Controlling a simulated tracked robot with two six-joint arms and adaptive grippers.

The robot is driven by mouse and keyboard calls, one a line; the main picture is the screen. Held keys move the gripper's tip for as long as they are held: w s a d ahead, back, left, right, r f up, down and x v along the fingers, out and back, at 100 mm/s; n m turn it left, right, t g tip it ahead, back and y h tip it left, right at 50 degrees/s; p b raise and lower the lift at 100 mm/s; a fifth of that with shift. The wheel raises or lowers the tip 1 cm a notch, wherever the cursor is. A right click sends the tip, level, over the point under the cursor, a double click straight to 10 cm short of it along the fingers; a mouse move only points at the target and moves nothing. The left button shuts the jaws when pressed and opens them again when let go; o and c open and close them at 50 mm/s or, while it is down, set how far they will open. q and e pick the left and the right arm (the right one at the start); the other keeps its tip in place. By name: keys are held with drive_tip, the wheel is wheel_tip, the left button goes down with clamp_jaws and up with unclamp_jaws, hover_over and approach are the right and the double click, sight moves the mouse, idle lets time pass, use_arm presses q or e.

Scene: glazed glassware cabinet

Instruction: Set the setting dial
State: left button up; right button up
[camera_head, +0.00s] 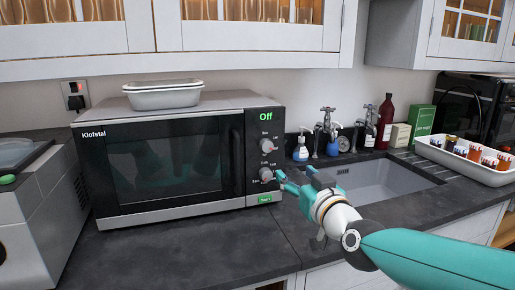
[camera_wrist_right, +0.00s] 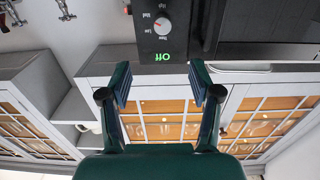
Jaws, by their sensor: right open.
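The black microwave (camera_head: 165,160) has a right-hand control panel with a green "Off" display (camera_head: 266,116). Its upper dial (camera_head: 267,146) and lower dial (camera_head: 266,174) are round and light grey, with small labels I cannot read surely. Which one is the setting dial I cannot tell. My right gripper (camera_head: 294,175) is open and empty, just right of the lower dial; contact is not clear. In the right wrist view the picture is upside down; one dial (camera_wrist_right: 162,25) and the display (camera_wrist_right: 162,57) show beyond the open fingers (camera_wrist_right: 161,78). My left gripper is not in view.
A green button (camera_head: 265,198) sits below the dials. A white dish (camera_head: 163,98) stands on the microwave. Right of it are a soap bottle (camera_head: 301,149), taps and a sink (camera_head: 385,180). A white tray (camera_head: 455,160) holds jars. The counter before the microwave is clear.

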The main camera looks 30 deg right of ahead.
sight(268, 148)
drive_tip(key=p+x, duration=0.1)
drive_tip(key=x, duration=0.7)
drive_tip(key=p+x, duration=0.1)
drive_tip(key=x, duration=0.7)
drive_tip(key=shift+w+a, duration=0.15)
drive_tip(key=shift+w, duration=0.25)
drive_tip(key=c, duration=1.1)
drive_tip(key=shift+c, duration=0.2)
